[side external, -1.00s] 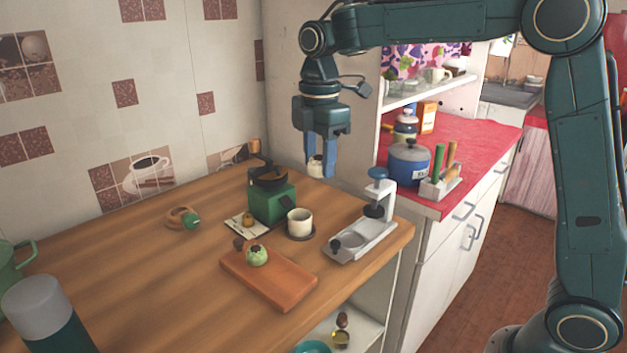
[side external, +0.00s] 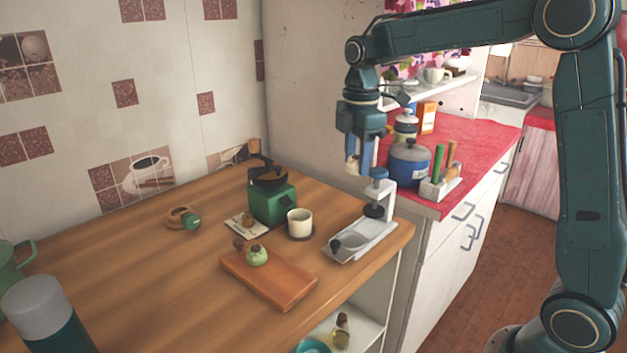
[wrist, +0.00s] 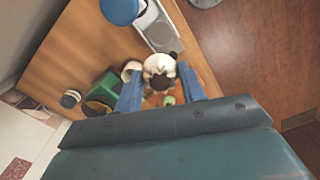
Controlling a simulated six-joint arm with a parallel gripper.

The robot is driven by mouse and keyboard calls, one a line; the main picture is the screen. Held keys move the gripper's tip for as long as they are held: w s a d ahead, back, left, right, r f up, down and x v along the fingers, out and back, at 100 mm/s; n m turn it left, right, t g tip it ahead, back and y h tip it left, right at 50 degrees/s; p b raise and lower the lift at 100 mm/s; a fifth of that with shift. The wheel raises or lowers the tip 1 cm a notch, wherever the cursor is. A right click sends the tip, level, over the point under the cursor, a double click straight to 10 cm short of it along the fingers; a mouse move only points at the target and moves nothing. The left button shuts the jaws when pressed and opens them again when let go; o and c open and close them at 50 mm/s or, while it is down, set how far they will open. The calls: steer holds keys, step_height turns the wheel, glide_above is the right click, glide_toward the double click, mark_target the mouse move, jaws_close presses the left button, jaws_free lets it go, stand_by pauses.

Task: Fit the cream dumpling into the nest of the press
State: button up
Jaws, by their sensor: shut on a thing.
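My gripper (side external: 364,172) hangs above and a little behind the press, near its blue knob in the side view. Its blue fingers are shut on the cream dumpling (wrist: 157,64), seen between the fingertips in the wrist view. In the side view only a pale part of the dumpling (side external: 351,166) shows by the fingers. The press (side external: 372,243) is a light grey frame with a blue-topped screw (side external: 378,173) at its back. Its nest (side external: 351,241) is a shallow round hollow near the front, empty, with a dark knob beside it. The dumpling is clear of the nest.
A blue pot (side external: 409,163) stands on the red counter at the right.

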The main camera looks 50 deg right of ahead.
mark_target(352, 242)
step_height(352, 242, down, 18)
steer(key=shift+r, duration=0.15)
stand_by(0.7)
steer(key=shift+f, duration=0.3)
steer(key=shift+f, duration=0.1)
steer(key=o, duration=0.5)
steer(key=shift+o, duration=0.6)
steer(key=shift+s+f, duration=0.15)
steer(key=shift+a, duration=0.1)
step_height(352, 242, up, 13)
stand_by(0.5)
